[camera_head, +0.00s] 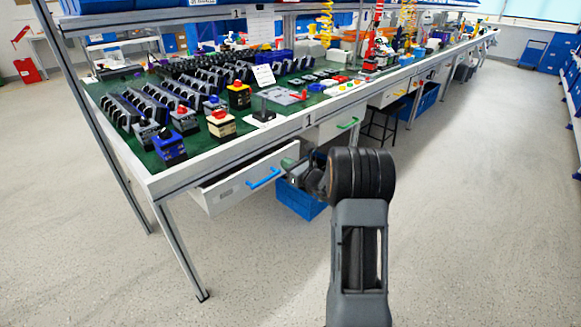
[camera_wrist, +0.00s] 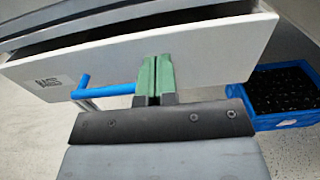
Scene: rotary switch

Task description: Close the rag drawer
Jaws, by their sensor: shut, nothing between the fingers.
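The rag drawer (camera_head: 228,190) sticks out, partly open, under the near end of the workbench. It has a white front and a blue bar handle (camera_head: 263,178). In the wrist view its front (camera_wrist: 205,55) carries a label reading "RAGS", and the blue handle (camera_wrist: 105,91) lies left of my fingers. A dark gap shows above the front's top edge. My gripper (camera_wrist: 155,62) has green fingertips, shut together and empty, at the drawer front to the right of the handle. Whether the tips touch the front I cannot tell. In the head view my arm partly hides the gripper.
A blue crate (camera_wrist: 283,95) with dark contents stands below and right of the drawer; it also shows in the head view (camera_head: 300,201). Another drawer with a green handle (camera_head: 347,123) is to the right. A bench leg (camera_head: 180,250) stands at left. The floor in front is clear.

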